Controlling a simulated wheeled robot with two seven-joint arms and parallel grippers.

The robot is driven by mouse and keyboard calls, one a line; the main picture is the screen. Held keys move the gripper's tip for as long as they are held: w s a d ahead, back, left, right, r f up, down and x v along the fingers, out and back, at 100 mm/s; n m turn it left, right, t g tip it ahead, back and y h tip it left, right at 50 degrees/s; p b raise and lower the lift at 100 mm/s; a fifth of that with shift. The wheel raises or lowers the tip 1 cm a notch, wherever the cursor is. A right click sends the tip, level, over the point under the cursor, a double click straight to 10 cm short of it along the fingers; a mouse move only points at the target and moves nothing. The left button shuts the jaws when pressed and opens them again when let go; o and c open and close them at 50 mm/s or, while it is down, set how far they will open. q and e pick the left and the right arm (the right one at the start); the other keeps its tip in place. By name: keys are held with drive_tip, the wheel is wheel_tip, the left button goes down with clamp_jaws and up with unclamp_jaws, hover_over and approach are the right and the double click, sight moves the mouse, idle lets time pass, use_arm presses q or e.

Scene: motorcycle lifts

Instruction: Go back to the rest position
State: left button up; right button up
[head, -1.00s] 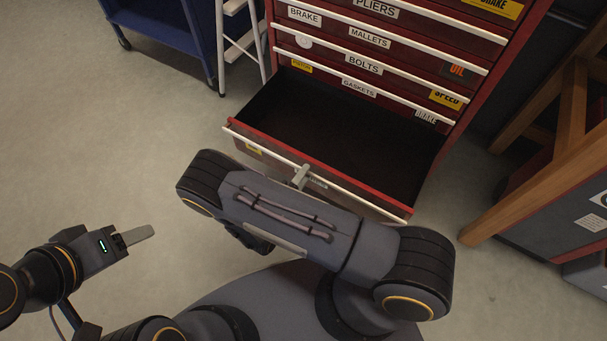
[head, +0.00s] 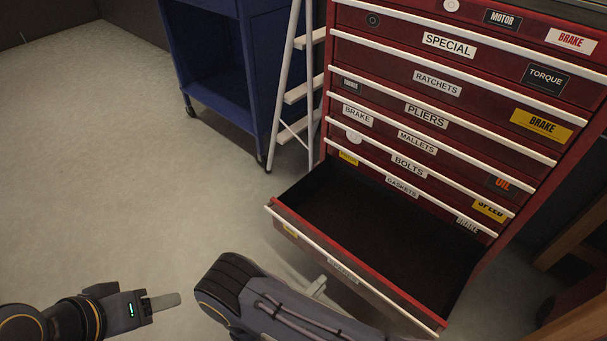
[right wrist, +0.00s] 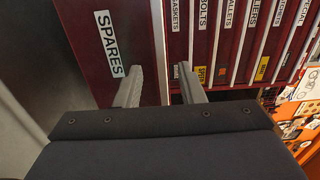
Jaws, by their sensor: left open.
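My left gripper (head: 163,301) is at the bottom left of the head view, open and empty, over bare floor and apart from the cabinet. My right gripper is mostly hidden behind my right arm in the head view; a grey finger (head: 317,287) shows just in front of the open drawer (head: 345,268). In the right wrist view my right gripper (right wrist: 162,88) has its two fingers apart with nothing clamped. The drawer's front, labelled SPARES (right wrist: 109,45), and its pale handle strip (right wrist: 158,40) lie just beyond the fingers.
The red tool cabinet (head: 440,100) has its bottom drawer pulled out and empty; the drawers above are shut. A stepladder (head: 297,95) and a blue cart (head: 225,70) stand left of it. A wooden frame (head: 575,240) is at right. Floor at left is clear.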

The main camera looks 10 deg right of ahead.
drive_tip(key=s+d+r+m+g+y, duration=0.25)
drive_tip(key=d+r+m+g, duration=0.25)
drive_tip(key=r+m+g, duration=0.45)
drive_tip(key=s+d+r+m+g+y, duration=0.1)
drive_tip(key=d+r+m+g+y, duration=0.45)
drive_tip(key=m, duration=0.75)
drive_tip(key=s+d+r+m+t+y, duration=0.1)
drive_tip(key=s+r+m+t+y, duration=0.35)
drive_tip(key=r+m, duration=0.5)
drive_tip(key=s+r+m+t+y, duration=0.45)
drive_tip(key=r+m, duration=0.25)
drive_tip(key=m, duration=0.6)
wheel_tip(320, 180, up, 31)
drive_tip(key=p, duration=3.1)
drive_tip(key=shift+s+r+m+y+p, duration=0.2)
drive_tip(key=shift+s+m+y+p, duration=0.1)
drive_tip(key=shift+s+m+p, duration=0.1)
